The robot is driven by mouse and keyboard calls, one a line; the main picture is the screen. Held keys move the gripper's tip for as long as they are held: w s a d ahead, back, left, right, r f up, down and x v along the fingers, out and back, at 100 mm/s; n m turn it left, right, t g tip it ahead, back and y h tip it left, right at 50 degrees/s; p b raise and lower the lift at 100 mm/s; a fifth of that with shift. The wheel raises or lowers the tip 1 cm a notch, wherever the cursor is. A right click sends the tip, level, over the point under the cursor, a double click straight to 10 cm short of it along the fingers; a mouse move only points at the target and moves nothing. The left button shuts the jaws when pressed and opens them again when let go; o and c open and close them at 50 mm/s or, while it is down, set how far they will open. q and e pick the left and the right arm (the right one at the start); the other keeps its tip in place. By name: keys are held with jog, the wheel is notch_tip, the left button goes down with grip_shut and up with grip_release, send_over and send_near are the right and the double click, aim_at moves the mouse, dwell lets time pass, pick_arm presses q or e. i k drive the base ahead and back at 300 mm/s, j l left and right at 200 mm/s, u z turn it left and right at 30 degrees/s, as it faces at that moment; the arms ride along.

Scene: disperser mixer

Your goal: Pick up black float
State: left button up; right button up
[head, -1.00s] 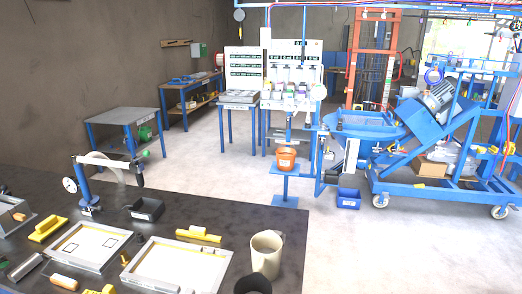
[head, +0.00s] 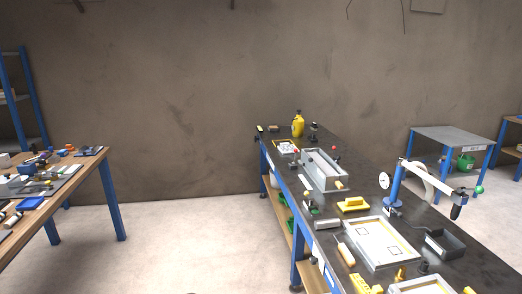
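I cannot make out a black float for certain in the head view. A yellow float-like block with a handle (head: 353,204) lies on the dark workbench (head: 400,205). Another yellow block (head: 366,284) is at the near edge, cut by the picture's bottom. A black open box (head: 444,243) sits to the right on the same bench. The small items on the left table are too small to tell apart. Neither of my grippers shows.
A left table (head: 85,170) with blue legs carries many small tools. Pale open floor (head: 190,235) lies between it and the workbench. A grey metal box (head: 323,170), a yellow bottle (head: 298,125) and a blue stand (head: 396,186) stand on the workbench. A wall closes the back.

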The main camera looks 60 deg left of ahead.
aim_at(312, 138)
jog(key=u, duration=1.8)
jog(key=i+j+u, duration=0.25)
jog(key=i, duration=0.15)
jog(key=i+j+u, duration=0.25)
jog(key=i, duration=0.15)
jog(key=i+u, duration=0.4)
jog(key=i, duration=1.2)
jog(key=i+z, duration=0.15)
jog(key=i, duration=0.7)
jog(key=i+j+z, duration=0.2)
jog(key=i, duration=0.6)
